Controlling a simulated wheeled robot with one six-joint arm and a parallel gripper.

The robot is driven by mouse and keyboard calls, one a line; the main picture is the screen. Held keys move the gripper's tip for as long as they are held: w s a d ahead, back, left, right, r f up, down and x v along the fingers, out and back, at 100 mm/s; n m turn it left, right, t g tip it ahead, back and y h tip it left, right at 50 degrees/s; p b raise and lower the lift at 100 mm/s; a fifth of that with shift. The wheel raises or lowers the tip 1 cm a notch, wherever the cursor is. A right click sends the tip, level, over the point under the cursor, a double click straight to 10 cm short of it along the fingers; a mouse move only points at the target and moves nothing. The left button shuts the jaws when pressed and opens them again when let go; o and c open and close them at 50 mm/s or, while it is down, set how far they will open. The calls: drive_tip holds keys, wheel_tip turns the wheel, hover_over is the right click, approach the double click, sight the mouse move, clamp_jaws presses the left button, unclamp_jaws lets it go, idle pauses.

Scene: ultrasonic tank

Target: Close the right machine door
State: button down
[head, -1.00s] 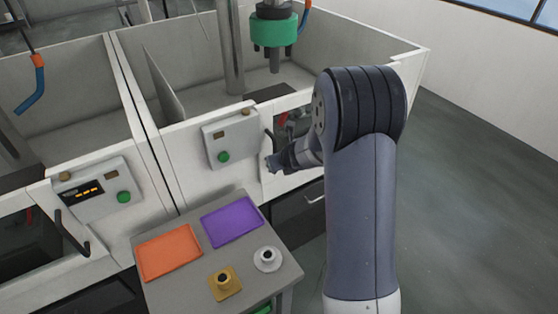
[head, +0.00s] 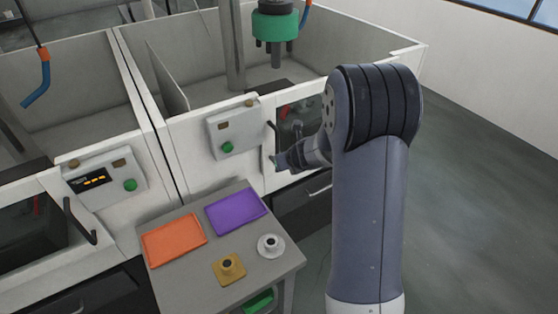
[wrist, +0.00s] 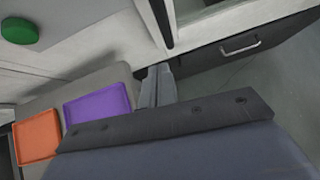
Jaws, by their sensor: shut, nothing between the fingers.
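The right machine's door (head: 269,155) is a white frame with a dark window (head: 298,118). It stands to the right of the grey control panel (head: 233,130). A black bar handle (head: 271,132) is on the door's left side. My gripper (head: 277,160) is shut and empty, low at the door's left part, just below the handle. I cannot tell whether it touches the door. My arm hides the door's right part, so any remaining gap is unclear. In the wrist view my gripper (wrist: 156,85) is in front of the pale door frame (wrist: 160,25).
A grey table with an orange tray (head: 174,239), a purple tray (head: 236,211) and two small cup-like items stands in front of the machine. A drawer handle (head: 320,191) is below the door. The left machine (head: 60,190) stands beside it. The floor at right is clear.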

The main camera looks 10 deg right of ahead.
drive_tip(key=p+v, duration=0.2)
drive_tip(key=v, duration=0.7)
drive_tip(key=shift+s, duration=0.15)
drive_tip(key=shift+a, duration=0.15)
